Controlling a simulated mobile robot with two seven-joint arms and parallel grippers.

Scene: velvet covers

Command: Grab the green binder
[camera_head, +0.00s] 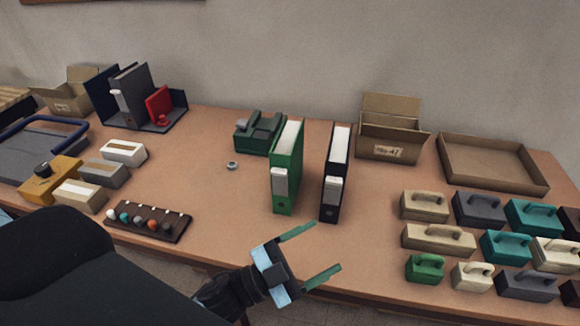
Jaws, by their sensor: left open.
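The green binder (288,168) stands upright on the table, its spine with a pale label facing me. A black binder (336,172) stands upright just to its right, with a gap between them. My left gripper (327,251) is in front of the green binder, low and near the table's front edge. Its two green fingers are spread apart with nothing between them. My right gripper is not in view.
A dark green device (260,132) sits close behind the green binder at left. A cardboard box (391,130) and an open tray (491,164) stand at right. Several handled blocks (438,238) fill the front right. A bead rack (148,221) lies at left. Table is clear before the binders.

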